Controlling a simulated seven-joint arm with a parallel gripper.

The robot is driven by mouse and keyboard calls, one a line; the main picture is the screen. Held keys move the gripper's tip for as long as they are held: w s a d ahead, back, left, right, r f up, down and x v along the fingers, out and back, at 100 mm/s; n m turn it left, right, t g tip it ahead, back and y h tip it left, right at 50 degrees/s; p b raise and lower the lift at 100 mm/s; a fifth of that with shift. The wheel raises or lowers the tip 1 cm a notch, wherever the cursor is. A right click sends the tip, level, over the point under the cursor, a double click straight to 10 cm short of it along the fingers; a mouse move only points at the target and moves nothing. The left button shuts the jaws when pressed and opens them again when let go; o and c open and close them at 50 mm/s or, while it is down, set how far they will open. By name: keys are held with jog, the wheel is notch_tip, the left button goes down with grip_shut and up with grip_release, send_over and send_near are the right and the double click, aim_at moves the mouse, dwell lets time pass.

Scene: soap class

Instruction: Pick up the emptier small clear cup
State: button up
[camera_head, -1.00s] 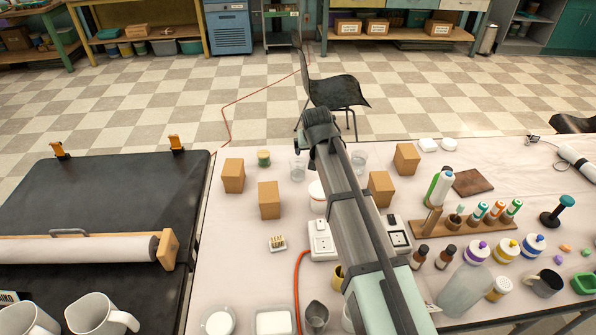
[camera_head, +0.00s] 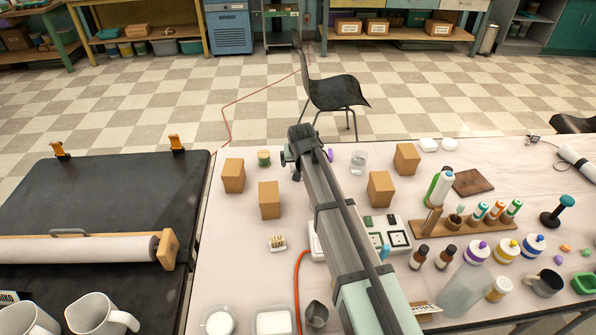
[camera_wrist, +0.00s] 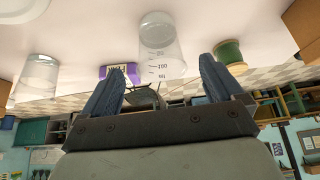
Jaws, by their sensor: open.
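In the upside-down wrist view, a clear cup with printed graduations (camera_wrist: 160,38) is framed between the two fingers of my gripper (camera_wrist: 162,68), which is open and empty. The cup appears ahead of the fingertips; I cannot tell the exact gap. A second clear cup (camera_wrist: 38,78) is at the left of that view; it also stands on the table in the head view (camera_head: 358,161), right of my gripper (camera_head: 296,160). The first cup is hidden behind my arm in the head view. Its contents look low, mostly near its base, but both liquid levels are hard to read.
A green spool (camera_head: 264,158) stands left of my gripper and shows close to the right finger in the wrist view (camera_wrist: 230,52). A purple labelled item (camera_wrist: 118,72) is between the cups. Cardboard boxes (camera_head: 233,175) (camera_head: 269,199) (camera_head: 381,188) (camera_head: 406,158) stand around on the table.

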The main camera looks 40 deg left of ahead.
jog(key=shift+x, duration=2.6)
jog(key=shift+w+a+r, duration=0.1)
jog(key=shift+a+r, duration=0.05)
jog(key=shift+c, duration=0.2)
jog(key=c, duration=1)
